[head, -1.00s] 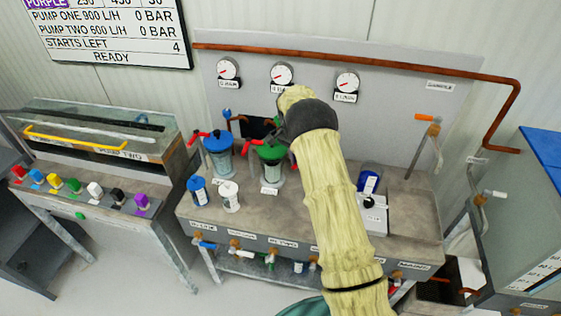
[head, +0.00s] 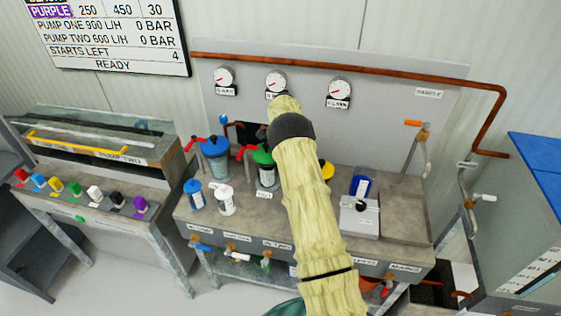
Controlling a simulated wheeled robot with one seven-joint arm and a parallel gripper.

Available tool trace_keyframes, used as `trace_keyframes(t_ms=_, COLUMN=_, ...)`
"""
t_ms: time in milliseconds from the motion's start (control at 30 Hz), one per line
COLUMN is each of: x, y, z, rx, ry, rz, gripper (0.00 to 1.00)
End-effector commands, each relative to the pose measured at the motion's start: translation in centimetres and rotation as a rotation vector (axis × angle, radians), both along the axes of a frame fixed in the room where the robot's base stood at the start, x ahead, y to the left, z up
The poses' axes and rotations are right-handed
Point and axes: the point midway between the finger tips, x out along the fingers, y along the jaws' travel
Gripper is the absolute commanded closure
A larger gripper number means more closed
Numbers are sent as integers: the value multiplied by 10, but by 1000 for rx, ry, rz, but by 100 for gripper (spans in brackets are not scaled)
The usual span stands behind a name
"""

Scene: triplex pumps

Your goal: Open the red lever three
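Red levers show on two canisters on the bench: one red lever (head: 195,143) beside the blue-topped canister (head: 216,155), one red lever (head: 246,151) beside the green-topped canister (head: 265,172). A yellow-topped canister (head: 327,170) shows partly at the right edge of my arm. Any lever on it is hidden behind my arm, and I cannot read which lever is number three. My arm reaches up across the bench between the green and yellow tops. My gripper is hidden behind my own arm's dark joint, so its fingers and any contact cannot be seen.
Three gauges (head: 275,82) sit on the back panel under a copper pipe (head: 340,66). Blue (head: 194,194) and white (head: 222,199) bottles stand at the bench front. A grey box (head: 360,217) and blue-capped container (head: 361,186) stand right of my arm. Small valves line the front.

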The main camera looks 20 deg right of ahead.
Motion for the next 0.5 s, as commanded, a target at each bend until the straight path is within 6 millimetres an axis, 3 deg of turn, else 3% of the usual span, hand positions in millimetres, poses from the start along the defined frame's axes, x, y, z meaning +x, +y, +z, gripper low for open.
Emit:
trace_keyframes(t_ms=400, x=1, y=-3, z=1, rx=0, ry=-4, rz=-8, gripper=100)
trace_keyframes(t_ms=433, x=1, y=-3, z=2, rx=-1, ry=-4, rz=-8, gripper=82)
trace_keyframes(t_ms=500, x=1, y=-2, z=1, rx=-1, ry=-3, rz=-8, gripper=68)
